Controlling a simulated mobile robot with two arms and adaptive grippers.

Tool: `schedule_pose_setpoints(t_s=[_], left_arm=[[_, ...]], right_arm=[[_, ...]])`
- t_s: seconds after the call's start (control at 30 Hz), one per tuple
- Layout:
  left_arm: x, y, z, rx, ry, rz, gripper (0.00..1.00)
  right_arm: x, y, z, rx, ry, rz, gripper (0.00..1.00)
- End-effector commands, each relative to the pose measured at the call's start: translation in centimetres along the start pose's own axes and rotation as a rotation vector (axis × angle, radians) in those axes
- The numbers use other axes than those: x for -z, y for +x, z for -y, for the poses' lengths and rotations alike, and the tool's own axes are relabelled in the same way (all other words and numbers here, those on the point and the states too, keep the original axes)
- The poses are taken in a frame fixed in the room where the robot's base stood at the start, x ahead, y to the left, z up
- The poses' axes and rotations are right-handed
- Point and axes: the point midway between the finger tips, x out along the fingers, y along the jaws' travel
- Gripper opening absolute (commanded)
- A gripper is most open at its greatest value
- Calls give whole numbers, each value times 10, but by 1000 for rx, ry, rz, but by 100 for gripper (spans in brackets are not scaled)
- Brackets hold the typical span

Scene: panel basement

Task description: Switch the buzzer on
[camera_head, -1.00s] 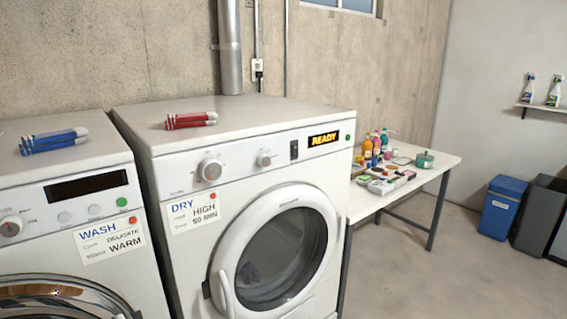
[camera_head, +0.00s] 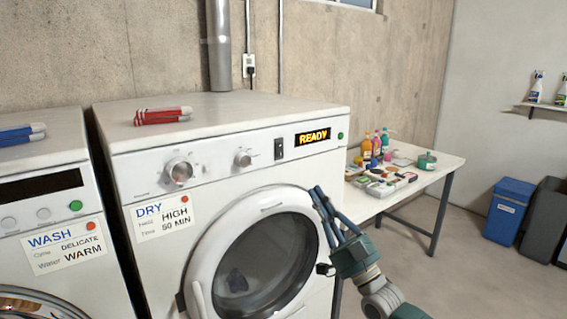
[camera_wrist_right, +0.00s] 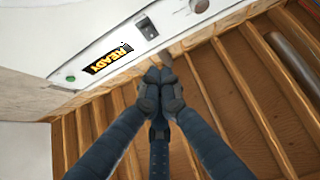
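The white dryer (camera_head: 225,125) shows a lit yellow READY display (camera_head: 313,137). Left of it on the front panel is a small dark rocker switch (camera_head: 279,148); no buzzer label is readable and its position is unclear. The right wrist view shows the switch (camera_wrist_right: 146,27) and the display (camera_wrist_right: 108,60). My right gripper (camera_head: 318,191) is in front of the dryer, below the display and right of the round door. In the wrist view its fingertips (camera_wrist_right: 160,76) are together with nothing between them, apart from the switch. My left gripper is not in view.
The panel also has two round knobs (camera_head: 179,172) (camera_head: 243,157) and a green button (camera_head: 340,136). Red-handled items (camera_head: 162,116) lie on top. The washer (camera_head: 45,170) stands left. A table (camera_head: 405,191) with bottles and paints is at right, bins (camera_head: 508,211) beyond.

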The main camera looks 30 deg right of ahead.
Motion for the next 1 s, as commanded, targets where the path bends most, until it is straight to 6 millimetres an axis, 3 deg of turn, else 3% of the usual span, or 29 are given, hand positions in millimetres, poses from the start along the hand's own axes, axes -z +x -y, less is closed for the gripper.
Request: schedule_pose_setpoints(t_s=[0.27,0.77,1.0], left_arm=[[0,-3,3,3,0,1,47],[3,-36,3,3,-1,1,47],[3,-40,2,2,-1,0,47]], right_arm=[[0,8,0,-1,-1,1,0],[3,106,-1,-1,-2,0,0],[-23,123,-1,-2,-1,4,0]])
